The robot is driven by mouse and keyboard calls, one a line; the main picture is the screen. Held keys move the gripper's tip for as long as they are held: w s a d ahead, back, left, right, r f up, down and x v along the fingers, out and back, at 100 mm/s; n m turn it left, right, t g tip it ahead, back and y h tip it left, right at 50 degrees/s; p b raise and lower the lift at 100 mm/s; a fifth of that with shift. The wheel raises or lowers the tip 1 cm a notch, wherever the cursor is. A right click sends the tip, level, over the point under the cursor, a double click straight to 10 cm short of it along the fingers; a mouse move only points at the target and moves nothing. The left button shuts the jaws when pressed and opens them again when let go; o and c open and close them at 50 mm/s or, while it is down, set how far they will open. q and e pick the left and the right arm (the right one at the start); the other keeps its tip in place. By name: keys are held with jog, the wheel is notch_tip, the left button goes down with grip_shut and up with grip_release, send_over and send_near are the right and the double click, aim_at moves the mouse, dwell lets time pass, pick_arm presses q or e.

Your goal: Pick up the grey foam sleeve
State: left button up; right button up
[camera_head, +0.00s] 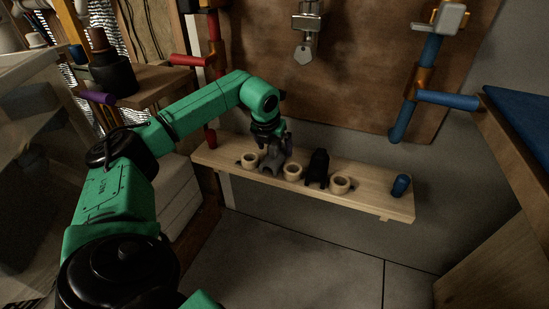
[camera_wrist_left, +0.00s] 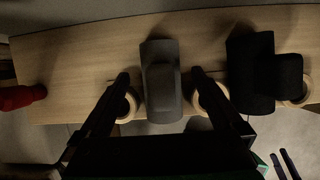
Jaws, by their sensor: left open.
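The grey foam sleeve (camera_head: 271,168) stands on the wooden shelf (camera_head: 385,199), under my left gripper (camera_head: 272,147). In the left wrist view the sleeve (camera_wrist_left: 161,82) is a grey block with a raised middle part. My left gripper (camera_wrist_left: 160,74) is open, one finger on each side of the sleeve, with a narrow gap at both sides in that view. The sleeve's upper part is partly hidden by the gripper in the head view.
Tan rings (camera_head: 249,160) and (camera_head: 292,172) flank the sleeve closely. A black sleeve-like piece (camera_head: 318,168), another tan ring (camera_head: 341,184) and a blue cylinder (camera_head: 401,185) stand further right. Blue pipe (camera_head: 432,60) hangs at right.

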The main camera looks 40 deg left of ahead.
pick_arm(q)
jog(key=x, duration=0.2)
jog(key=shift+w+f+b, duration=0.15)
jog(key=shift+f+b, duration=0.15)
jog(key=shift+f, duration=0.1)
pick_arm(e)
jog(key=shift+s+a+f+t, duration=0.1)
jog(key=shift+a+f+t, duration=0.15)
jog(key=shift+f+t, duration=0.15)
